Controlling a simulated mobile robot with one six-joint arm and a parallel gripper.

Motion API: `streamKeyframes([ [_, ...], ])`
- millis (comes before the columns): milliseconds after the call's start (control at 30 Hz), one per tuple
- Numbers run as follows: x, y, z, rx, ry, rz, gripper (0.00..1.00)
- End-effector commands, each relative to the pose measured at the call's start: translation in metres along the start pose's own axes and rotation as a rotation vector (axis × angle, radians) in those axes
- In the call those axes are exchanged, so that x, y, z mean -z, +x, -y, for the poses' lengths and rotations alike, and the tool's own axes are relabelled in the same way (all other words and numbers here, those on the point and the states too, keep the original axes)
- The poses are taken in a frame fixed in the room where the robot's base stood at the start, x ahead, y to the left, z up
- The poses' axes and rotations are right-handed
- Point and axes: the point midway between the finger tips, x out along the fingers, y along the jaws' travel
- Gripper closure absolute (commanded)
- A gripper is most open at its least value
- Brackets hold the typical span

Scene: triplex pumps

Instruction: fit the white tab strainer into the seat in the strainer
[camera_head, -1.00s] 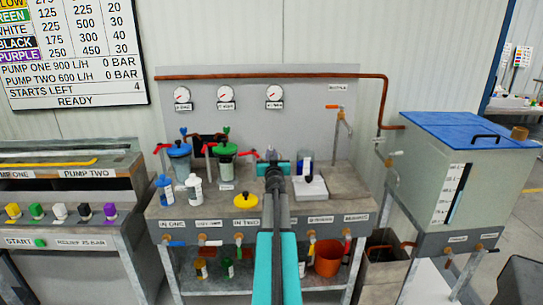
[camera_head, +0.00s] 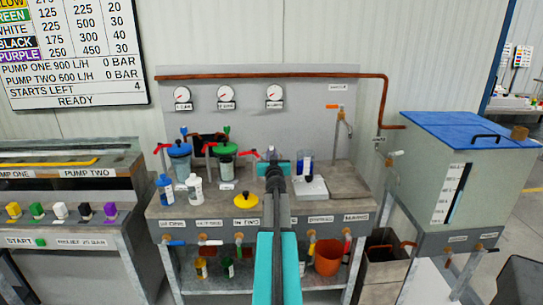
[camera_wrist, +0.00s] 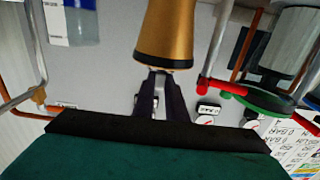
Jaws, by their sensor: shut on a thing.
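My gripper (camera_wrist: 158,97) is shut on a gold, tapering cylinder with a dark band at its near end, the strainer element (camera_wrist: 168,25), in the wrist view. A small pale piece shows between the fingers; I cannot tell if it is the white tab. In the head view my gripper end (camera_head: 275,166) is over the bench, and my arm hides the held element. A green-topped strainer housing (camera_head: 226,160) and a blue-topped one (camera_head: 179,162) stand to its left. The green-topped housing also shows at right in the wrist view (camera_wrist: 298,45). I see no open seat.
A blue-and-white cylinder (camera_head: 305,168) and a white block (camera_head: 313,188) are right of my gripper. Red valve handles (camera_head: 250,154) stick out near it.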

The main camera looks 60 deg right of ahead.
Motion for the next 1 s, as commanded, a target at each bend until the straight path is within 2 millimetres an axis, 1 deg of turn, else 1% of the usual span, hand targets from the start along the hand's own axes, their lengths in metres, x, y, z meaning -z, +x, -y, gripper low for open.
streamKeyframes([
  [1000, -0.017, 0.000, 0.001, 0.002, 0.000, 0.000, 1.00],
])
